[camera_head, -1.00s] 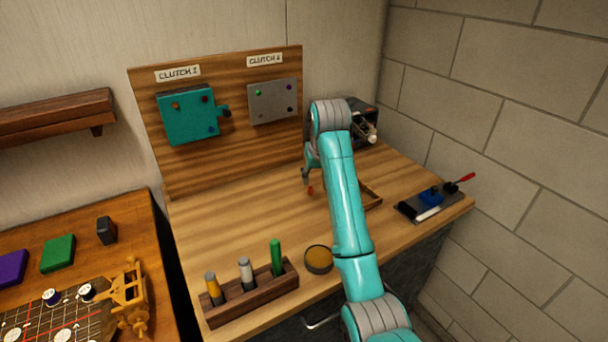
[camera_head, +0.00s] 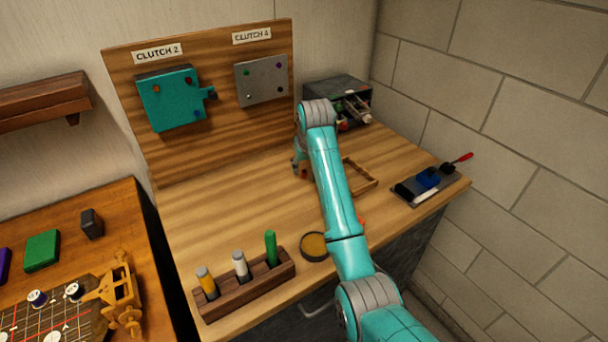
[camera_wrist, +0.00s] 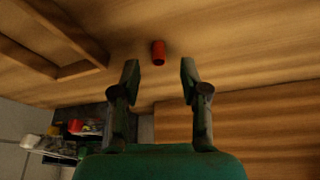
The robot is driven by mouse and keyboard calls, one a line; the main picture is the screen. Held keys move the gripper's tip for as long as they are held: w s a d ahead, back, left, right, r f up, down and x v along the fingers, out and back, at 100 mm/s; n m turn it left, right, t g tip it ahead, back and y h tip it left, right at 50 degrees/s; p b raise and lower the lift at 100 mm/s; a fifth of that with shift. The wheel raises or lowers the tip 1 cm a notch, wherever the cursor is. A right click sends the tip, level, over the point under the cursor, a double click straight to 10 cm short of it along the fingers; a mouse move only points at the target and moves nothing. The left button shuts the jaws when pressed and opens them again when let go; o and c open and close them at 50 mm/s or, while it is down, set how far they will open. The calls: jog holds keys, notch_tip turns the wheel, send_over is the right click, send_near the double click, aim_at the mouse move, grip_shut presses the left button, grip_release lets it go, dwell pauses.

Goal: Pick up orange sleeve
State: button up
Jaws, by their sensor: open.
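A small red-orange cylinder, which looks like the orange sleeve (camera_wrist: 158,52), stands on the wooden bench in the wrist view. My gripper (camera_wrist: 159,72) is open and empty. Its two fingertips are apart on either side of the sleeve's line, with the sleeve just beyond them and centred in the gap. In the head view my gripper (camera_head: 299,164) is low over the bench, mostly hidden by my arm. A small red bit shows just under it there. Another orange bit (camera_head: 361,218) peeks out beside my forearm, too small to identify.
A wooden frame tray (camera_head: 368,185) lies right of my arm, with a dark box (camera_head: 337,88) behind. The clutch board (camera_head: 115,100) stands at the back. A marker rack (camera_head: 245,291) and round tin (camera_head: 314,246) are at the front. The bench left of my gripper is clear.

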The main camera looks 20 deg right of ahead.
aim_at(304, 178)
jog(key=shift+x, duration=1.55)
jog(key=shift+s+d, duration=0.1)
jog(key=c, duration=0.7)
jog(key=shift+r, duration=0.1)
jog(key=shift+c, duration=0.3)
